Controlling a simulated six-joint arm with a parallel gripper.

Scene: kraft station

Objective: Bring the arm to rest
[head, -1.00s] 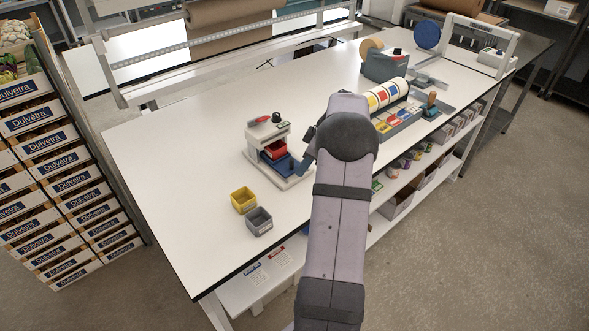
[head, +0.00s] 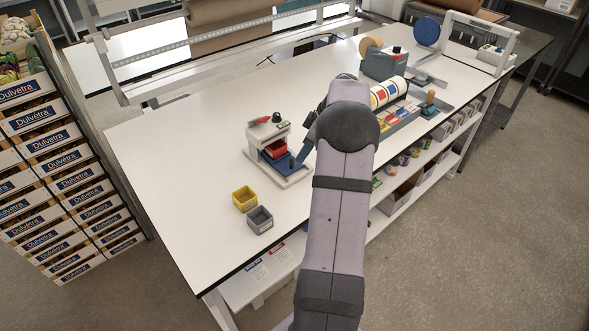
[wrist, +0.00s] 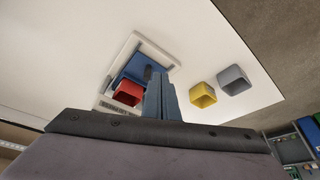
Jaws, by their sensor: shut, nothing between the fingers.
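My gripper (wrist: 158,80) shows in the wrist view as two blue-grey fingers pressed together with nothing between them. It is over the white table (head: 180,150). In the head view my arm's elbow and link hide much of the wrist, and only part of my gripper (head: 300,160) shows, at the right of a small white stand (head: 262,135). In the wrist view the red bin (wrist: 127,92) lies just left of the fingers. I cannot tell how high the fingers are above the stand.
A yellow bin (head: 244,200) and a grey bin (head: 260,219) stand on the table in front of the stand. A grey tape dispenser (head: 384,66) and striped rolls (head: 387,92) stand farther right. Dulvetra crates (head: 65,160) are stacked at the left. The left of the table is clear.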

